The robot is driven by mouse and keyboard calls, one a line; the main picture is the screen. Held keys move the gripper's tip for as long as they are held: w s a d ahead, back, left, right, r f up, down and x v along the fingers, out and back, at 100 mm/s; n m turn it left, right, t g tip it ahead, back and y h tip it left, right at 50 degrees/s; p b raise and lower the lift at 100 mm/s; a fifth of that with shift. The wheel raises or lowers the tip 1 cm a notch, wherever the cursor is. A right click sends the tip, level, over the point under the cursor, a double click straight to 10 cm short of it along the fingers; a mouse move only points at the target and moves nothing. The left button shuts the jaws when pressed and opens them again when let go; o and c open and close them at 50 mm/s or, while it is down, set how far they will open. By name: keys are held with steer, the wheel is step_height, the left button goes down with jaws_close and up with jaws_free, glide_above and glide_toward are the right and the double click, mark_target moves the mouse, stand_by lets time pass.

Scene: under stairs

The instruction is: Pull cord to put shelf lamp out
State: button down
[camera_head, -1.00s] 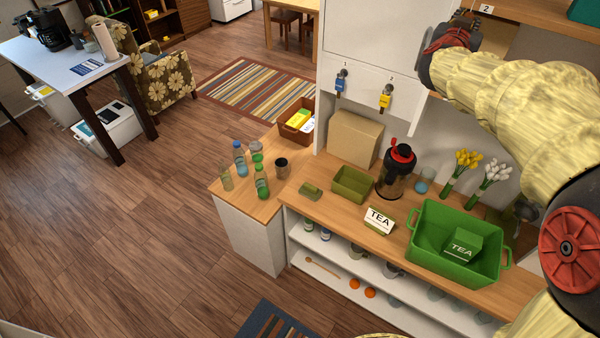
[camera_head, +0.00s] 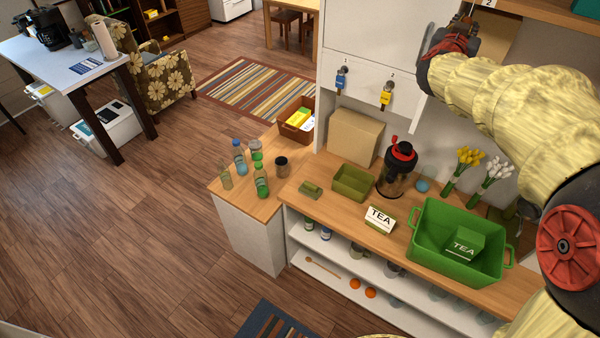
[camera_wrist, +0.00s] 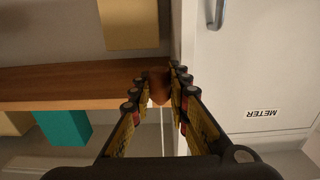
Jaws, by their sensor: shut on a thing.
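My gripper (camera_wrist: 159,82) is shut on a small brown knob (camera_wrist: 157,92) in the wrist view. The knob sits between the fingertips, partly covered by them. A thin pale line shows below it between the fingers; I cannot tell whether it is the cord. In the head view my gripper (camera_head: 452,45) is at the upper right, beside the white cabinet's edge and below the wooden shelf (camera_head: 535,12). The knob cannot be made out there. The shelf lamp itself cannot be picked out in either view.
A white door marked METER (camera_wrist: 262,114) is close to the right of my fingers. A wooden board (camera_wrist: 60,84) is to their left. Below my arm, the counter holds a green crate (camera_head: 427,262), flowers (camera_head: 468,160) and a dark jug (camera_head: 398,165).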

steer(key=shift+r, duration=0.1)
stand_by(0.3)
steer(key=shift+r+p, duration=1.15)
steer(key=shift+p, duration=0.2)
steer(key=c, duration=1.5)
jaws_free()
steer(key=shift+o, duration=0.6)
steer(key=p+v, duration=0.2)
steer(key=v, duration=0.7)
